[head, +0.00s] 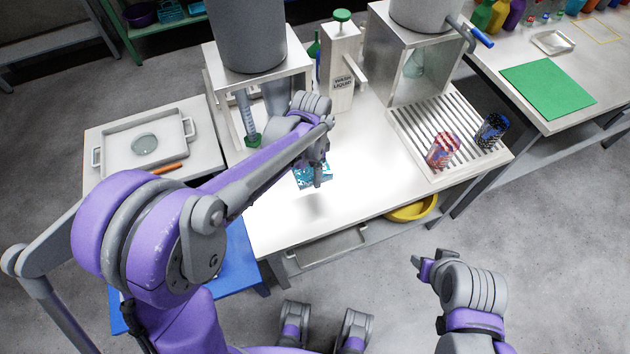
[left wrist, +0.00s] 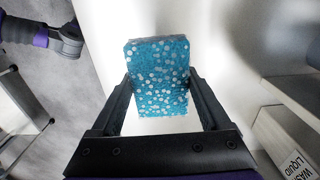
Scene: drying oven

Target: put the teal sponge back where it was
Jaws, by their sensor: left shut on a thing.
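The teal sponge (head: 303,179) with pale speckles is held between the fingers of my left gripper (head: 316,180). In the left wrist view the sponge (left wrist: 160,75) stands between the two dark fingers, with one finger against each side. The gripper and sponge are above the white worktop (head: 345,165), and a shadow lies on the worktop below them. In the head view the gripper partly hides the sponge. My right gripper (head: 428,264) is low at the right, off the front of the worktop and apart from it; its opening is unclear.
A wash liquid dispenser (head: 342,75) stands at the back. A slatted drying rack (head: 440,125) on the right bears a red patterned cup (head: 443,150) and a dark blue one (head: 491,129). A yellow bowl (head: 412,210) sits under the worktop. The worktop's front middle is clear.

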